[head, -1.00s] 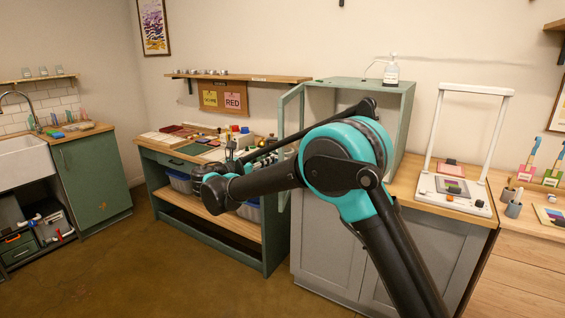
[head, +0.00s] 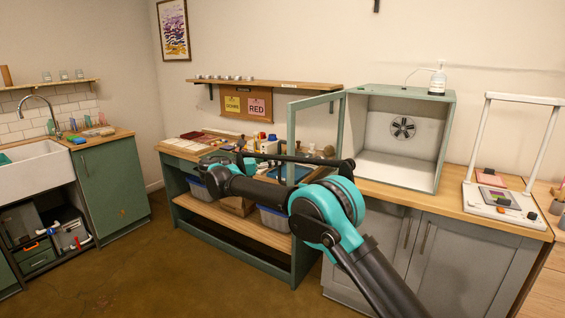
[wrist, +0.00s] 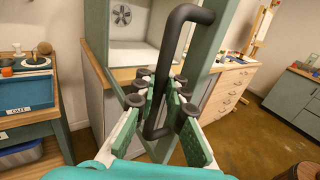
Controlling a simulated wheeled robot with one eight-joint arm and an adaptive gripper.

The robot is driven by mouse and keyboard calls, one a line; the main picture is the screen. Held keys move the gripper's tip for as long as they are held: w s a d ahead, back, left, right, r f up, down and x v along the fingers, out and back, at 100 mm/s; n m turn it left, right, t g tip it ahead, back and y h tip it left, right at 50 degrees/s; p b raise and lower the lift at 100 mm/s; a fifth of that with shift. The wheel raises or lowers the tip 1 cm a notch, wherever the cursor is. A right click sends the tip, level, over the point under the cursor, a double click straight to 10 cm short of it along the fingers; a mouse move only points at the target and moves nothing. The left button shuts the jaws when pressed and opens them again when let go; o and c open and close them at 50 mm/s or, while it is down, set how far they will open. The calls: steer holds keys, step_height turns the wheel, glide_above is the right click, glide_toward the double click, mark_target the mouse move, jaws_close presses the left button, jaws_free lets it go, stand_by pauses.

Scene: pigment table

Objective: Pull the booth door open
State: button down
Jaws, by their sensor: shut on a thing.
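The green booth (head: 447,140) stands on the wooden counter in the head view, its front uncovered and a fan showing inside. Its glass-paned door (head: 291,135) stands swung out to the left, well away from the opening. In the wrist view the door's green frame (wrist: 218,42) rises in front of me with a dark bar handle (wrist: 182,40). My gripper (wrist: 163,103) is shut around the lower part of this handle, a finger on each side. In the head view my arm hides the lower door, and I cannot make out the gripper there.
A green worktable (head: 235,232) with blue bins stands left of the booth's grey cabinet (head: 455,255). A white frame stand (head: 477,197) is right of the booth, and a bottle (head: 438,80) is on top. Brown floor (head: 160,280) is open in front.

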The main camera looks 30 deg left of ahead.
steer(key=shift+s+a, duration=0.1)
steer(key=c, duration=1.6)
jaws_free()
steer(key=v, duration=1.2)
